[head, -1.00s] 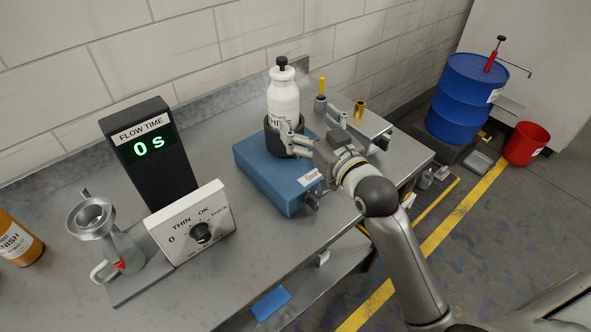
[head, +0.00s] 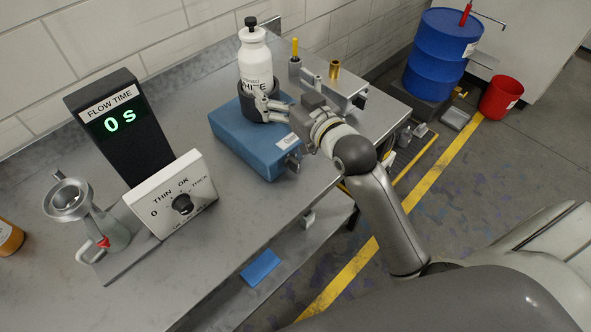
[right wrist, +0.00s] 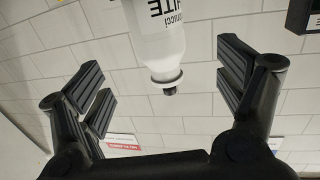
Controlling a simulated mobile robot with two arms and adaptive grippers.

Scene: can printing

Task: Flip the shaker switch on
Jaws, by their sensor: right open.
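The shaker is a blue box (head: 240,143) on the grey bench in the head view, with a black round holder (head: 247,108) on top. A white bottle (head: 256,66) with a black cap stands upright in the holder. A small dark and metal switch (head: 293,163) sits at the shaker's front right corner, below my right gripper. My right gripper (head: 264,106) is open beside the bottle's lower part and the holder; contact cannot be told. In the right wrist view the bottle (right wrist: 160,35) appears upside down beyond the open fingers (right wrist: 165,85). My left gripper is not in view.
A yellow-handled tool (head: 295,58) and brass piece (head: 334,70) stand behind the gripper. Bare bench lies before the shaker.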

